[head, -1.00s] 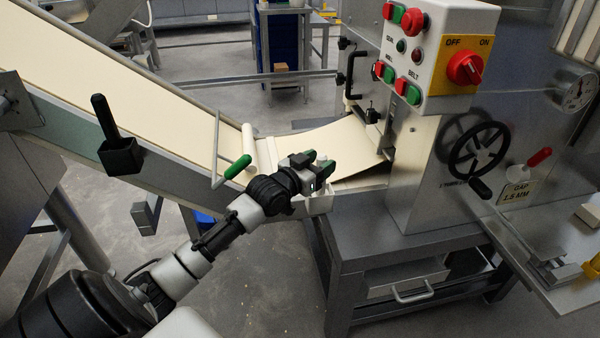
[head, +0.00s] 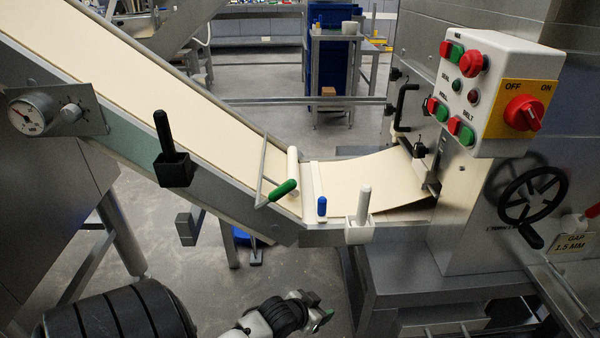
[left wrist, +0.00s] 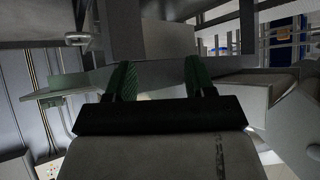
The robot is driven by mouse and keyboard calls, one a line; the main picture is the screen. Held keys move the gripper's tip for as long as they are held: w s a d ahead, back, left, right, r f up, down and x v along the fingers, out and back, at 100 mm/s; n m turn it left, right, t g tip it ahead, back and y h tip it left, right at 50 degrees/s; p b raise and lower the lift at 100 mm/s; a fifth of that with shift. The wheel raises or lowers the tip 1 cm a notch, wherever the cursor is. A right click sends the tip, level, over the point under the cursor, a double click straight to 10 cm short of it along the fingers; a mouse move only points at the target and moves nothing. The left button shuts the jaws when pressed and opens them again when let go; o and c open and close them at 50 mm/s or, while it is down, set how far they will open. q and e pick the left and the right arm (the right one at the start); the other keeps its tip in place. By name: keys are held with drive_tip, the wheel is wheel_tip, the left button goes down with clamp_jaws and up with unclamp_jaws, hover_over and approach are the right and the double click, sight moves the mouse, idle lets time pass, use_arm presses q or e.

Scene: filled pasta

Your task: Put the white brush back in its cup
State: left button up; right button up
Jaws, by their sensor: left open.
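The white brush (head: 364,200) stands upright with its lower end in a small white cup (head: 359,234) on the belt frame's near edge. The cup hides the brush's lower end. My left gripper (head: 322,316) is below and in front of the cup, apart from it, low in the head view. In the left wrist view its two green fingertips (left wrist: 158,76) are spread with nothing between them. My right gripper is in neither view.
A black brush or handle stands in a black cup (head: 174,170) on the conveyor side. A green handle (head: 284,189) and a blue handle (head: 322,206) are left of the white cup. The control box (head: 490,95) and handwheel (head: 532,198) are to the right.

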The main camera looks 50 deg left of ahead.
use_arm(q)
drive_tip(key=s+d+f+g, duration=0.4)
drive_tip(key=s+d+f, duration=0.2)
drive_tip(key=s+f, duration=0.3)
drive_tip(key=s+d+f+m+g, duration=0.1)
drive_tip(key=s+d+f+g, duration=0.3)
drive_tip(key=s+d+f, duration=0.3)
drive_tip(key=s+f, duration=0.2)
drive_tip(key=s, duration=0.1)
drive_tip(key=shift+d+m, duration=0.15)
drive_tip(key=shift+m, duration=0.15)
drive_tip(key=shift+s+r, duration=0.1)
drive_tip(key=shift+r, duration=0.1)
